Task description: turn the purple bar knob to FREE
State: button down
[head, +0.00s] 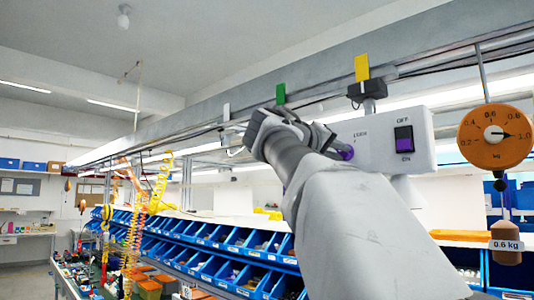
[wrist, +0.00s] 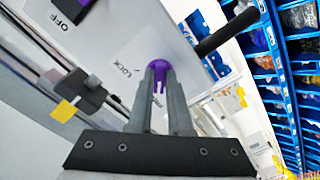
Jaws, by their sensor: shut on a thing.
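The purple bar knob (wrist: 159,68) is between my gripper's fingertips (wrist: 159,78) in the wrist view, and the jaws are shut on it. The knob sits on the face of a white panel box (wrist: 150,32). A LOCK label is printed beside the knob; I see no FREE label, and my fingers cover part of the face. In the head view a piece of the purple knob (head: 346,152) shows past my arm on the left part of the white box (head: 381,150).
An orange dial scale (head: 495,136) with a hanging 0.6 kg weight (head: 506,243) is at the right. Blue bins (head: 207,236) line the shelf below.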

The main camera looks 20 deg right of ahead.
dwell(0.3)
jog(key=c, duration=0.8)
grip_release()
jog(key=shift+c, duration=0.2)
jog(key=shift+a, duration=0.15)
jog(key=b+v, duration=0.3)
jog(key=v, duration=1.4)
jog(key=shift+s+f, duration=0.1)
